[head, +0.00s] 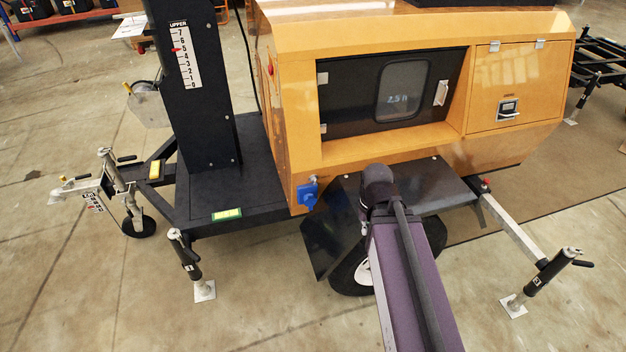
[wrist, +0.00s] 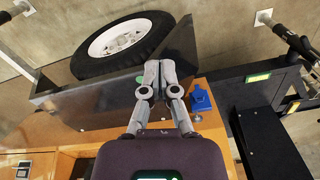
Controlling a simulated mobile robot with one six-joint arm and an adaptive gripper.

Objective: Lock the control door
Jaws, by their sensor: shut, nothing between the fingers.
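The control door (head: 345,99) is a black panel with a small window, set in the recessed front of the yellow housing. It looks closed. Its silver handle (head: 441,93) is on the right side and sits slightly tilted; I cannot tell whether it is locked. My gripper (wrist: 160,66) shows in the wrist view with its fingers together and empty, over the dark fender and near the housing's lower edge. In the head view my arm hides the gripper. The door is not clearly visible in the wrist view.
A yellow hatch with a latch (head: 508,109) is right of the door. A blue socket (head: 308,193) is on the lower housing corner. The black fender (head: 326,232), the wheel (wrist: 119,40) and an outrigger leg (head: 540,281) crowd the front. Open floor lies at lower left.

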